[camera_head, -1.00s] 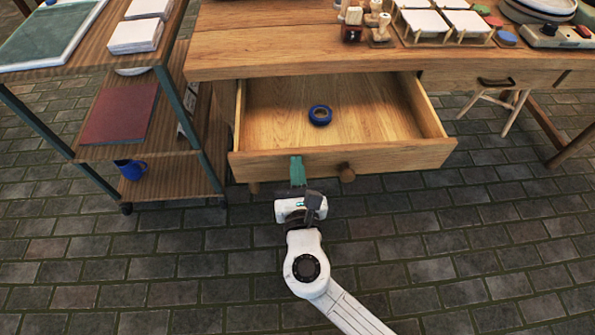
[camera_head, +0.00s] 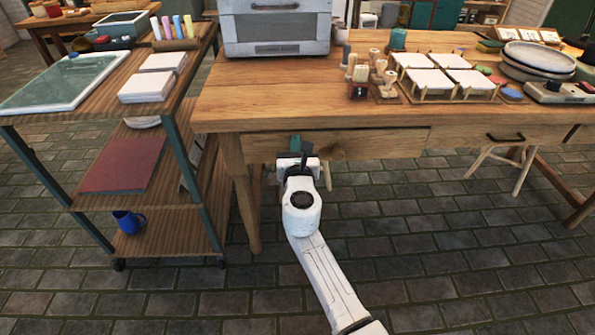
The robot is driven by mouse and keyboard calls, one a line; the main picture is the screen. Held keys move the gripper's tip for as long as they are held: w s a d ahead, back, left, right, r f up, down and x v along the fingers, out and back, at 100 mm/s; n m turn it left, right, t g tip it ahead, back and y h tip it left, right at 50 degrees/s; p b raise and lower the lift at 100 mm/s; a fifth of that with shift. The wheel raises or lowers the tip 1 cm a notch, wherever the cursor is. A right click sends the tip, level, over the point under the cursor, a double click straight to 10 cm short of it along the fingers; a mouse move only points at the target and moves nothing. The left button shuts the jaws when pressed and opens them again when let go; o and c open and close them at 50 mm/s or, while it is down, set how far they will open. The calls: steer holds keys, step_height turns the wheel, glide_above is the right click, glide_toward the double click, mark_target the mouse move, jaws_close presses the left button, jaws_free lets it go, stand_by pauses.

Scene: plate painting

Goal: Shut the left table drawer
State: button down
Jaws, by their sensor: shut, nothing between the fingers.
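The left table drawer (camera_head: 385,142) sits under the wooden tabletop, its front appearing level with the table's front edge. No drawer interior shows. The blue tape roll inside the drawer is hidden.
A wooden shelf cart (camera_head: 105,75) with a blue mug (camera_head: 128,221) stands close on the left. A grey oven (camera_head: 275,28), stamps and white tiles (camera_head: 427,80) stand on the tabletop. The right drawer (camera_head: 470,134) has a dark handle. The brick floor in front is clear.

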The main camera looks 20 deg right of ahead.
steer(key=b+x, duration=0.1)
steer(key=x, duration=0.3)
steer(key=shift+f, duration=0.1)
steer(key=shift+w+r+b, duration=0.15)
steer(key=shift+r+b, duration=0.15)
